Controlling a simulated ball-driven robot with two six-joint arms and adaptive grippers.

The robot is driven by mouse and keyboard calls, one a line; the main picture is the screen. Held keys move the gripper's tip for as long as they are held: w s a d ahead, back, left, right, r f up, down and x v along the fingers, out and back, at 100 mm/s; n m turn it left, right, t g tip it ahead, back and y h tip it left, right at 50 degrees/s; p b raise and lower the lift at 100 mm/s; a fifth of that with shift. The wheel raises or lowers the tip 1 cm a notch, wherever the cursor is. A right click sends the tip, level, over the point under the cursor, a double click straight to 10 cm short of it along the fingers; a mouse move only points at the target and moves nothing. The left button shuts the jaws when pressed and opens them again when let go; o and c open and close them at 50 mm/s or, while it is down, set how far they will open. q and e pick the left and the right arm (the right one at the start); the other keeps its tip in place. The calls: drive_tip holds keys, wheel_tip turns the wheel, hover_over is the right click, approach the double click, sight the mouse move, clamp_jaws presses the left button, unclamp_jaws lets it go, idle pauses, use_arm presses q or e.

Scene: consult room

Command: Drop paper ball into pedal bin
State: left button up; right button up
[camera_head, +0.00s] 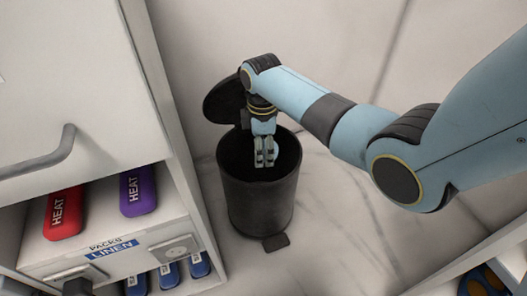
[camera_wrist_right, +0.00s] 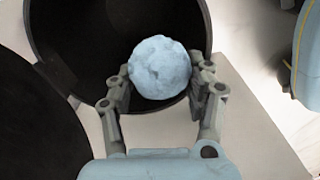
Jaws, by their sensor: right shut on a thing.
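A black pedal bin (camera_head: 262,205) stands on the floor with its round lid (camera_head: 224,101) raised and its mouth open. My right gripper (camera_head: 265,160) points down over the bin's mouth in the head view. In the right wrist view, the gripper (camera_wrist_right: 163,82) is shut on a pale, crumpled paper ball (camera_wrist_right: 160,66), with a finger on each side. The bin's dark opening (camera_wrist_right: 105,35) lies behind the ball, and part of the lid (camera_wrist_right: 35,125) shows at the left. The ball is hidden in the head view. My left gripper is not in view.
A white cabinet (camera_head: 180,140) stands left of the bin, with a red heat pack (camera_head: 64,213) and a purple one (camera_head: 138,191) on its shelf. The bin's pedal (camera_head: 276,242) is at its front. Pale floor (camera_head: 335,230) is clear to the right.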

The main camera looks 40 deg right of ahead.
drive_tip(key=shift+w, duration=0.1)
drive_tip(key=o, duration=0.8)
wheel_tip(320, 180, up, 12)
idle(0.3)
idle(0.6)
